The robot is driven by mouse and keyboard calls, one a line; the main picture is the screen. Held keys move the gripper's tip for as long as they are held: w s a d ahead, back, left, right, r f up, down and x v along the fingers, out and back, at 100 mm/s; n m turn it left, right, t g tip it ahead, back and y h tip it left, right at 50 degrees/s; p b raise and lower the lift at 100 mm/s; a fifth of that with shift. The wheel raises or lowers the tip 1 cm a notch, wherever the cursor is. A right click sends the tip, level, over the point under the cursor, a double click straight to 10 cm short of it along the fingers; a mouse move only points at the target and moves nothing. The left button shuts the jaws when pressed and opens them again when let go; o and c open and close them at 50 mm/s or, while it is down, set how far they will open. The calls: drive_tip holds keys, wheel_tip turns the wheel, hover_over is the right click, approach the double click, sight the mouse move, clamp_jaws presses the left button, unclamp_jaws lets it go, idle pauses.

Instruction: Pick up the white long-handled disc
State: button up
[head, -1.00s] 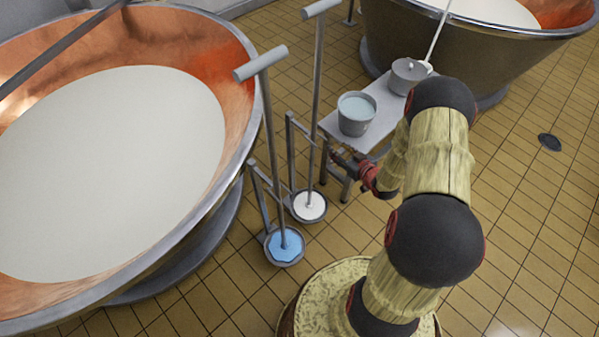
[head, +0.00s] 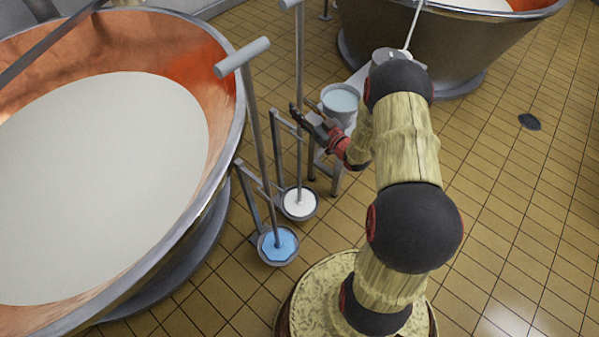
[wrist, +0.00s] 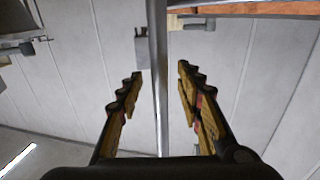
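The white long-handled disc (head: 298,204) stands upright in a small round holder by the left vat. Its grey pole rises past my gripper and shows in the wrist view (wrist: 157,35). My gripper (head: 298,113) is at the pole, well above the disc. In the wrist view my gripper (wrist: 160,73) has its two fingers apart, with the pole running up between them and space on both sides. I cannot tell how deep the pole sits between the fingers. The disc itself is out of the wrist view.
A blue long-handled disc (head: 279,245) stands in a holder just in front, its pole rising to a crossbar (head: 242,57). A large copper vat (head: 222,150) of white liquid is at left. A bucket (head: 340,104) stands behind my forearm. Open tiled floor (head: 530,220) lies right.

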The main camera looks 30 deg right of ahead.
drive_tip(key=shift+w+a, duration=0.1)
drive_tip(key=shift+w, duration=0.65)
drive_tip(key=shift+c, duration=0.6)
drive_tip(key=c, duration=0.8)
clamp_jaws()
drive_tip(key=shift+r, duration=0.1)
